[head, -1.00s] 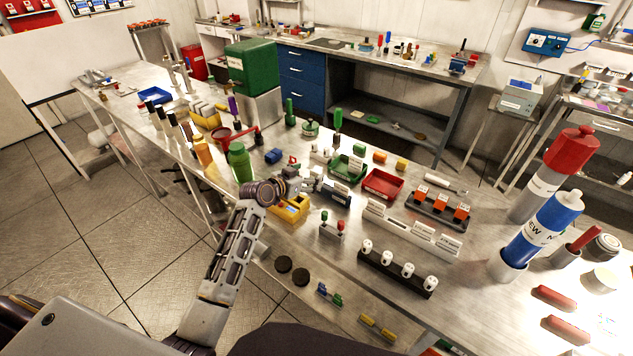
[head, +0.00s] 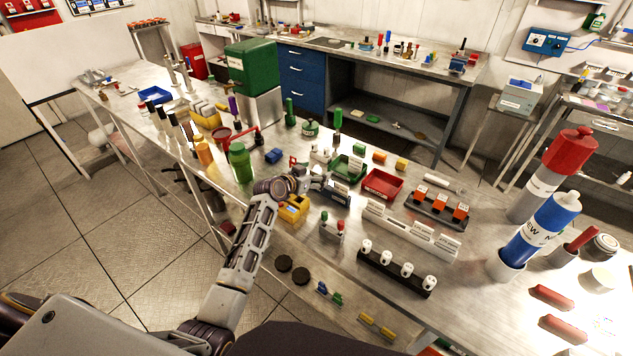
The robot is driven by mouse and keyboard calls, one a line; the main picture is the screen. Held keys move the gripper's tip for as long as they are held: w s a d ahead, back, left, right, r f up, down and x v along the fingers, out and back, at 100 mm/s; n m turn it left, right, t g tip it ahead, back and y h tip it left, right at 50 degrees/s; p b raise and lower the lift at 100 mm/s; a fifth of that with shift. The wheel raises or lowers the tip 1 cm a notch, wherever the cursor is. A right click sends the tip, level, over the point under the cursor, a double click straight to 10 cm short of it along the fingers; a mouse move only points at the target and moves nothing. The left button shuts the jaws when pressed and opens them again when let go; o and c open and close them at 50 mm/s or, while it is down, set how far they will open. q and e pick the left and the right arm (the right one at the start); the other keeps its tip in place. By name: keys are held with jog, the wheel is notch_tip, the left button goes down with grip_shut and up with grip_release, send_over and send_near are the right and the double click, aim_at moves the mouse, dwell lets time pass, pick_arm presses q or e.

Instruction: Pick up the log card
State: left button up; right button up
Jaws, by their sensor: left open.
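My left gripper (head: 326,183) reaches in from the left over the steel bench (head: 470,268), open, its fingers small and partly lost against the items around it. It is beside the front of the green tray (head: 350,167). A dark block with a white label (head: 337,194) lies close to the fingers; I cannot tell whether they touch. White cards (head: 433,241) stand in a long pale holder to the right of the gripper. Their print is too small to read, so I cannot tell which card is the log card. My right gripper is not in view.
A red tray (head: 382,184) and a dark rack with orange blocks (head: 440,206) stand right of the gripper. A yellow box (head: 293,210) is under my left wrist. A green bottle (head: 240,162) stands to its left. Tall blue (head: 540,232) and red-topped cylinders stand at right.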

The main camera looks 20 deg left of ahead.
pick_arm(q)
jog(key=c, duration=1)
jog(key=shift+r, duration=0.15)
jog(key=shift+r, duration=4.9)
